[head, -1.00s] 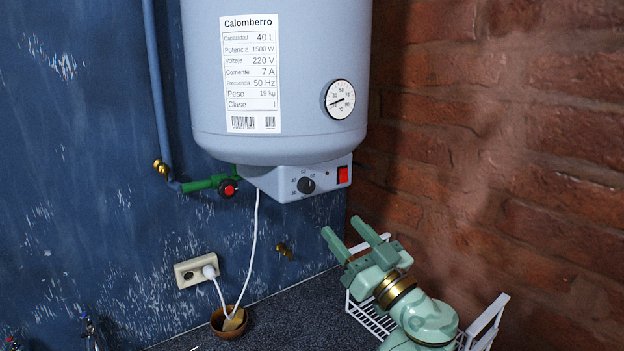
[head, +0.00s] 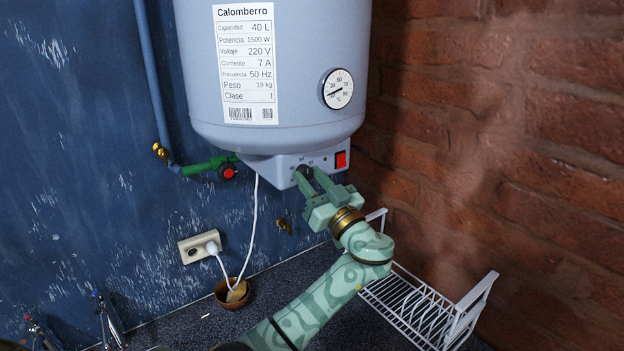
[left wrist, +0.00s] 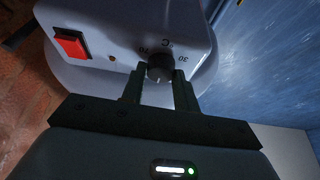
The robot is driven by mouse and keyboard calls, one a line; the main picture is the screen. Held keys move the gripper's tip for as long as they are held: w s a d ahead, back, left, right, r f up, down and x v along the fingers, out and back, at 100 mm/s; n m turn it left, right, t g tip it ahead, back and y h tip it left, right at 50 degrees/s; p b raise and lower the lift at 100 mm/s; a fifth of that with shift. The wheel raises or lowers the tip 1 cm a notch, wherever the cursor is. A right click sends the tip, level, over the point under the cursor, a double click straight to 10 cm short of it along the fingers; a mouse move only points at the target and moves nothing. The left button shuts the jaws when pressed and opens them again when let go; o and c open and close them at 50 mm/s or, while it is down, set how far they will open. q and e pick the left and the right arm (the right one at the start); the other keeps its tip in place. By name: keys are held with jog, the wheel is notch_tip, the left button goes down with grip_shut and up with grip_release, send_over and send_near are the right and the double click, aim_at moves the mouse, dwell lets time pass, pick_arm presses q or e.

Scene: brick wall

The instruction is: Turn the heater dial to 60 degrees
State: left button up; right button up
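The black heater dial (head: 304,169) is on the grey control box under the white-grey water heater (head: 270,128). In the head view it is partly covered by my left gripper (head: 308,175). In the left wrist view the dial (left wrist: 160,66) shows between the tips of my left gripper (left wrist: 160,82), one finger on each side. The fingers are apart, and I cannot tell whether they touch it. My right gripper is not in view.
A red switch (head: 341,160) sits right of the dial. A round gauge (head: 337,89) is on the tank. A green valve (head: 207,167), a white cable and a wall socket (head: 199,246) are left. A white dish rack (head: 425,305) stands below on the counter, beside the brick wall.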

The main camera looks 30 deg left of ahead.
pick_arm(q)
jog(key=c, duration=0.3)
jog(key=shift+f+b, duration=0.15)
jog(key=shift+b, duration=0.25)
jog(key=m+t+b, duration=0.1)
jog(key=m+b, duration=0.1)
jog(key=b, duration=0.1)
jog(key=m+t+h+b, duration=0.1)
jog(key=m+b, duration=0.1)
jog(key=b, duration=0.1)
jog(key=shift+f+b, duration=0.2)
jog(key=shift+b, duration=0.15)
jog(key=shift+r+m+t+h, duration=0.15)
jog(key=shift+m+t+h, duration=0.25)
jog(key=shift+m, duration=0.3)
jog(key=m, duration=0.1)
jog(key=m+t+h, duration=0.1)
jog(key=shift+s+a+r+m+p, duration=0.1)
jog(key=shift+s+r+m+p, duration=0.05)
jog(key=shift+r+m+p, duration=0.15)
jog(key=shift+r+m+h+p, duration=0.1)
jog(key=shift+m+h+p, duration=0.4)
jog(key=shift+m, duration=0.7)
jog(key=m+t+h+p, duration=0.1)
jog(key=m+p, duration=0.2)
jog(key=shift+r+m, duration=0.15)
jog(key=shift+m, duration=0.25)
jog(key=shift+s+m+h+p, duration=0.1)
jog(key=shift+m+h+p, duration=0.5)
jog(key=shift+m+p, duration=0.35)
